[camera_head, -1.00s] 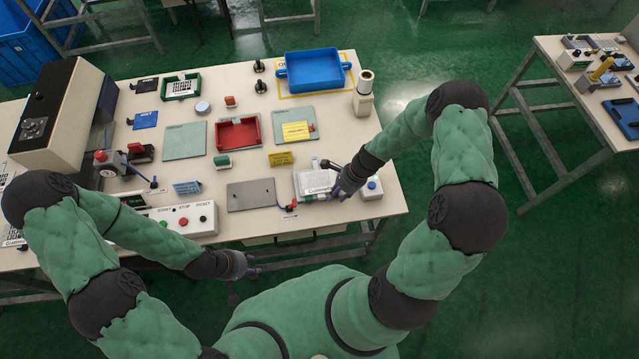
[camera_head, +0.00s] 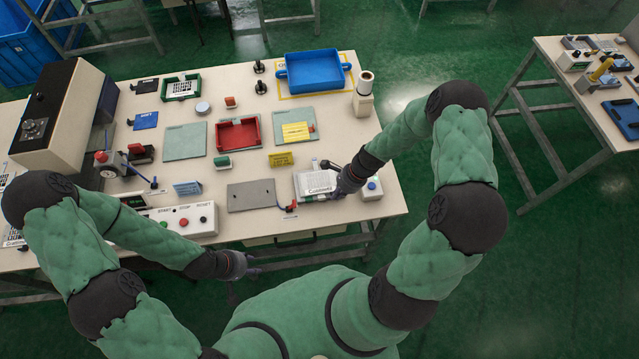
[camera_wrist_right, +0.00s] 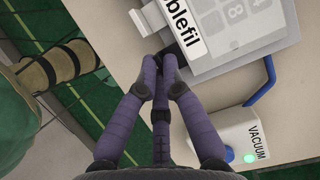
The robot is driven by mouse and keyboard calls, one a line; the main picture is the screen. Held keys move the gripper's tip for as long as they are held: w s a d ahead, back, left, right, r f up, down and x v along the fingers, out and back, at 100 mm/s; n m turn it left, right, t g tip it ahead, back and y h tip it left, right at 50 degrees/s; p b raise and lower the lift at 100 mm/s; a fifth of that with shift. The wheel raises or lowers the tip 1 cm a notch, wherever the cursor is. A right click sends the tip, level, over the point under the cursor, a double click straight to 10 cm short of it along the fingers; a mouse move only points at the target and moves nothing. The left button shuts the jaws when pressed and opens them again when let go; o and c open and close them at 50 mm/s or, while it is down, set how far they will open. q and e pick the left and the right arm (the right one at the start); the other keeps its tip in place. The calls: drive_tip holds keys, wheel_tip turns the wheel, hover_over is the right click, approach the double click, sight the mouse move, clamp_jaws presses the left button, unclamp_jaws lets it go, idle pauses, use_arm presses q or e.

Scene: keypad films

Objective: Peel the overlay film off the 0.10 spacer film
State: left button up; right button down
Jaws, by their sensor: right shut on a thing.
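A pale film with printed keys and a black-lettered label (camera_wrist_right: 184,35) lies on a grey fixture (camera_wrist_right: 240,62) in the right wrist view. The film (camera_head: 319,181) also shows on the fixture in the head view, near the bench's front right. My right gripper (camera_wrist_right: 159,60) is at the film's edge beside the label, its fingers closed together on a thin edge or corner. The overlay and the 0.10 spacer film cannot be told apart here. My left gripper (camera_head: 243,267) hangs empty in front of the bench edge; its fingers look apart.
A white VACUUM box (camera_wrist_right: 236,135) with a lit green lamp stands beside the fixture, near a blue lever (camera_wrist_right: 262,82). A grey plate (camera_head: 250,195) lies left of the fixture. A yellow block (camera_head: 281,159), red tray (camera_head: 238,136) and blue bin (camera_head: 313,70) stand behind.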

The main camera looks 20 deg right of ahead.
drive_tip(key=shift+r+p, duration=0.45)
drive_tip(key=shift+r, duration=0.1)
wheel_tip(320, 180, up, 7)
drive_tip(key=p, duration=0.6)
drive_tip(key=shift+f, duration=0.15)
idle(0.7)
